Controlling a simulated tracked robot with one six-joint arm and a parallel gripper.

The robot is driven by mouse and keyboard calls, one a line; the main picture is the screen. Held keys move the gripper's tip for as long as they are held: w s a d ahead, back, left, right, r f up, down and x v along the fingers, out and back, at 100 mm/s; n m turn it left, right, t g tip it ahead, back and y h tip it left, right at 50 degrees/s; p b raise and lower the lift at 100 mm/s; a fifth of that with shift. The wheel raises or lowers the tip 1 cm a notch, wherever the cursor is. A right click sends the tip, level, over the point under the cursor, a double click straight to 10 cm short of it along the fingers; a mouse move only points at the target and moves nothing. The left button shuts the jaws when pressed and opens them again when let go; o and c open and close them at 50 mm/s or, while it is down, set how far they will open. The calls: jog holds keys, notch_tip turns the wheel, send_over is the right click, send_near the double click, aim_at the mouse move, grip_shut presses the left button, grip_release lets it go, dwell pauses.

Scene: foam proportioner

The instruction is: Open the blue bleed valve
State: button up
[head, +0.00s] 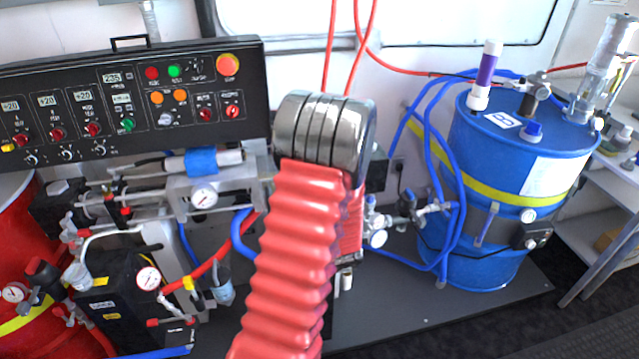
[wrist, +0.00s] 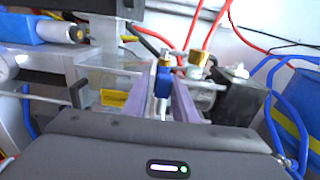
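The blue bleed valve (wrist: 163,81) shows in the wrist view as a small upright blue handle, just above the middle of the picture. My gripper (wrist: 166,95) is open, with one purple-grey finger on each side of the blue handle. Gaps show between the handle and the fingers. I cannot tell how deep the handle lies between the fingertips. In the head view my red-sleeved arm hides the gripper and this valve.
Brass fittings and red hoses (wrist: 200,57) sit just behind the valve. A black block (wrist: 238,98) is close on the right, and a metal block with a yellow label (wrist: 114,97) on the left. A blue drum (head: 515,160) with blue hoses stands at right. A control panel (head: 130,100) is at upper left.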

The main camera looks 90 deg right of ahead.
jog(key=shift+o, duration=1.1)
jog(key=shift+s, duration=0.1)
jog(key=shift+r, duration=5)
